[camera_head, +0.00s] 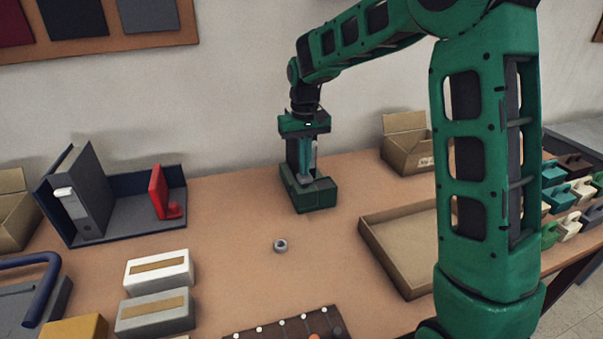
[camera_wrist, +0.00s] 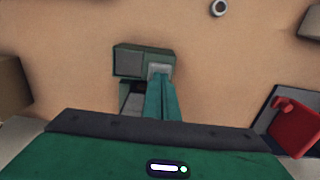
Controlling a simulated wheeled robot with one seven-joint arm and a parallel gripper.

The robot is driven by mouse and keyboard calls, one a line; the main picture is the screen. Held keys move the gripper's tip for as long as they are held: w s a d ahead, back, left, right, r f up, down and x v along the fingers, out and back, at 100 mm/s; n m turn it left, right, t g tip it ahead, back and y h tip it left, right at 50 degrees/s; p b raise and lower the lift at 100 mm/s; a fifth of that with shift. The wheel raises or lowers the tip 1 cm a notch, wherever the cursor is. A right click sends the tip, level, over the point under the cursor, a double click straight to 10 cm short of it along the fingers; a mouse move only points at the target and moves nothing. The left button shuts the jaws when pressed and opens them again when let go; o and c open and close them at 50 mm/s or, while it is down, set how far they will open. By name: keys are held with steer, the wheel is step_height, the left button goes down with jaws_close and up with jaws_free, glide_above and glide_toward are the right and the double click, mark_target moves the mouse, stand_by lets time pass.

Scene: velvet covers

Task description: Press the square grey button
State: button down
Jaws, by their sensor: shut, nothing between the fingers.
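A dark green box (camera_head: 316,198) stands on the table below my gripper, near the wall. It also shows in the wrist view (camera_wrist: 128,62), where a light grey square button (camera_wrist: 158,69) lies on its top. My gripper (camera_head: 305,180) points down with its teal fingers closed together and empty. In the wrist view the fingertips (camera_wrist: 159,80) are at the near edge of the grey square and cover part of it. I cannot tell whether they touch it. In the head view the button is hidden by the fingers and the box.
A small grey ring (camera_head: 280,245) lies in front of the box. A shallow cardboard tray (camera_head: 385,262) and an open carton (camera_head: 405,150) are to the right. A navy tray (camera_head: 130,215) with a binder and a red object (camera_head: 158,192) is to the left.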

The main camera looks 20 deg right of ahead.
step_height(320, 180, up, 11)
stand_by(0.3)
steer(key=shift+w, duration=0.1)
stand_by(0.5)
steer(key=s+d+f+m, duration=0.1)
steer(key=s+d+m, duration=0.2)
steer(key=s+d, duration=1.3)
steer(key=s+f+m, duration=0.1)
steer(key=s+f, duration=0.3)
steer(key=s, duration=0.7)
steer(key=s+d+f+m, duration=0.1)
steer(key=s+f, duration=0.3)
steer(key=s, duration=0.7)
steer(key=shift+s+f+m, duration=0.15)
steer(key=shift+s+m, duration=0.25)
steer(key=shift+m, duration=0.3)
steer(key=shift+d, duration=0.1)
